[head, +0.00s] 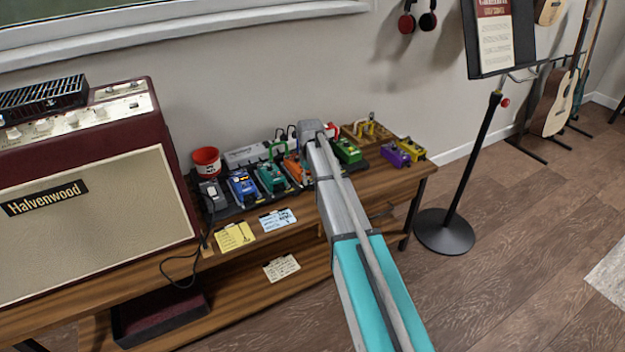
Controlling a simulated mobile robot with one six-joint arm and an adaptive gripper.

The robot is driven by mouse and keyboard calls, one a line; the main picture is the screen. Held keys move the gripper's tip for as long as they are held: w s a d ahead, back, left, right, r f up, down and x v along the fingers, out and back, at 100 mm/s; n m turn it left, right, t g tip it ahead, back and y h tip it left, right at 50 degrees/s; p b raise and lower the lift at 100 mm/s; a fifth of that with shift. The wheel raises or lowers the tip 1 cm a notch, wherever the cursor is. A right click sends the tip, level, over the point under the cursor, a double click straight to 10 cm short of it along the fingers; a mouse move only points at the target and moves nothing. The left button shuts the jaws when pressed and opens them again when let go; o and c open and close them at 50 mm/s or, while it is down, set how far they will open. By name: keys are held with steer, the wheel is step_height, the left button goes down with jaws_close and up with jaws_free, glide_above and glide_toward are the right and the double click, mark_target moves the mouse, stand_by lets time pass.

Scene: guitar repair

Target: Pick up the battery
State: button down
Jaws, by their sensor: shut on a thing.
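My arm reaches from the lower right over the wooden bench, and its grey end covers part of the row of pedals. My gripper is not visible, as my own arm hides the place beyond its end. I cannot make out a battery anywhere in the head view. It may be hidden behind my arm or too small to tell.
The bench (392,187) carries a Halvenwood amplifier (90,222), a red cup (206,161), a blue pedal (243,187), a green pedal (347,151), a purple pedal (395,155) and a yellow note (235,237). A music stand (470,165) stands on the right.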

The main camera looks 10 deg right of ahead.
steer(key=shift+r, duration=0.2)
step_height(320, 180, up, 2)
steer(key=p, duration=0.2)
steer(key=shift+r+p, duration=0.15)
steer(key=shift+p, duration=0.15)
steer(key=s+d+r+p, duration=0.1)
steer(key=s+r+p, duration=0.9)
steer(key=s, duration=0.4)
steer(key=shift+r, duration=0.15)
steer(key=shift+s, duration=0.2)
stand_by(1.2)
